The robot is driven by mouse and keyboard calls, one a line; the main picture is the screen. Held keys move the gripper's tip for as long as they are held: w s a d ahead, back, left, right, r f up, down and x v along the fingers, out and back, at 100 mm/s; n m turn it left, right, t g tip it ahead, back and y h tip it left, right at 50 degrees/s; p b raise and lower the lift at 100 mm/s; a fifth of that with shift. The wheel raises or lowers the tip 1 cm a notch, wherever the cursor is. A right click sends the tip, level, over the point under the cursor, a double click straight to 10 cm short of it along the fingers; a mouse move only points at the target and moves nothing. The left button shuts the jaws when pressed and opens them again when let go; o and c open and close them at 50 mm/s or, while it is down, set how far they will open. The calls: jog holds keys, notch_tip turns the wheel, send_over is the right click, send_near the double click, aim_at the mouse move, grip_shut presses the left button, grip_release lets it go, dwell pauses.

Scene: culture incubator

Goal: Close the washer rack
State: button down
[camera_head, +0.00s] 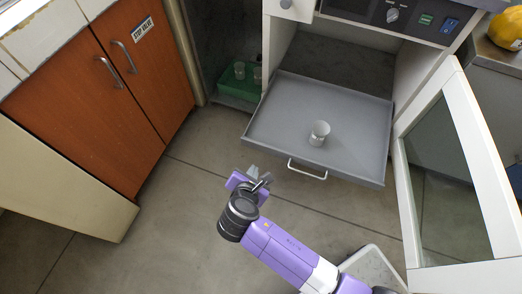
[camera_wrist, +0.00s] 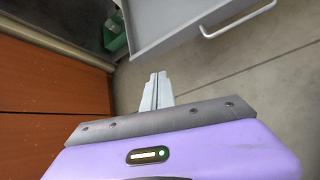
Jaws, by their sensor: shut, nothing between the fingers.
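The washer rack (camera_head: 270,125) is a grey tray pulled out of the white cabinet, with a white handle (camera_head: 307,169) on its front edge. A small clear beaker (camera_head: 319,133) stands upright on it. My gripper (camera_head: 262,178) is in front of the rack's front left corner, left of the handle and apart from it. In the wrist view my gripper (camera_wrist: 157,88) has its fingers shut together and empty. The rack (camera_wrist: 165,20) shows at the top there, with its handle (camera_wrist: 238,20) at the upper right.
A white-framed glass door (camera_head: 455,165) stands open on the right. Orange cupboards (camera_head: 95,90) are on the left. A green bin (camera_head: 240,82) with clear containers sits left of the cabinet. A yellow object (camera_head: 507,30) lies at the upper right. The floor before the rack is clear.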

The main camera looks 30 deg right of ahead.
jog(key=s+d+n+g+h, duration=0.1)
jog(key=s+d+n, duration=0.1)
jog(key=b, duration=0.7)
send_near(279, 152)
jog(key=shift+n+g, duration=0.3)
jog(key=x, duration=0.3)
jog(key=a+x, duration=0.1)
jog(key=x, duration=0.1)
jog(key=shift+w+d+f, duration=0.2)
jog(key=shift+f, duration=0.35)
jog(key=shift+w+d+r, duration=0.1)
jog(key=shift+w+d, duration=0.2)
jog(key=shift+d, duration=0.1)
